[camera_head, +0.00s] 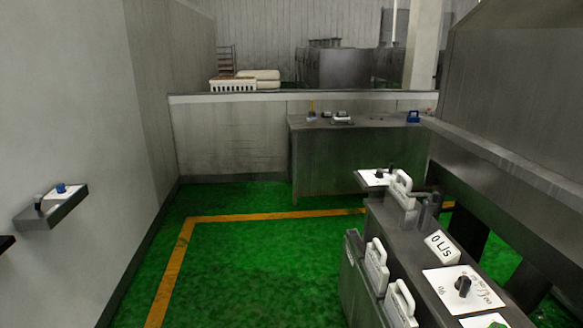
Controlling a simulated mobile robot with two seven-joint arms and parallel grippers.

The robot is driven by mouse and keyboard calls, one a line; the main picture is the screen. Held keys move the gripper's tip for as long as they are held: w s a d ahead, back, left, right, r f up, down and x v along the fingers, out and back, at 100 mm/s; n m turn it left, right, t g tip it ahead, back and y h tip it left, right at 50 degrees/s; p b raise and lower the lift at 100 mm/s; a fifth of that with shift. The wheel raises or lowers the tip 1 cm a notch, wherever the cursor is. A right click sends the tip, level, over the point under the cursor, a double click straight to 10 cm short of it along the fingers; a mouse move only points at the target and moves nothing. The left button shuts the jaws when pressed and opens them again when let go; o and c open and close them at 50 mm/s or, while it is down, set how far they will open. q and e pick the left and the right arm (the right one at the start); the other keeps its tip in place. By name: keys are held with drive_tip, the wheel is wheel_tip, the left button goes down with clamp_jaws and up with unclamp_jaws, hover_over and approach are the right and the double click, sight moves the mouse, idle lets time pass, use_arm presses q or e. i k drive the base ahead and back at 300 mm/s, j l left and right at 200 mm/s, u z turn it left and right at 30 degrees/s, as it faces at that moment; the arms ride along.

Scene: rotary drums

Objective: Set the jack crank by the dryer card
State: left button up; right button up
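I cannot single out a jack crank or a card marked as the dryer's at this size. A white dial plate (478,293) with printed numbers lies on the grey cabinet at the lower right, with a black knob (463,286) on it. A white sign (442,247) reading "0 L/s" stands behind it. A green knob (497,325) on a white plate is cut off by the bottom edge. A further white plate with a dark knob (378,174) sits on a small shelf at the cabinet's far end. Neither gripper is in view.
A wall shelf (50,208) at left holds a white plate with a blue knob (61,188). White handles (376,265) stick out along the cabinet (358,291). A metal counter (340,160) with small items stands at the back. The green floor (260,255) is clear, with yellow lines.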

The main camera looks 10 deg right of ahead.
sight(380, 173)
drive_tip(key=i, duration=1.7)
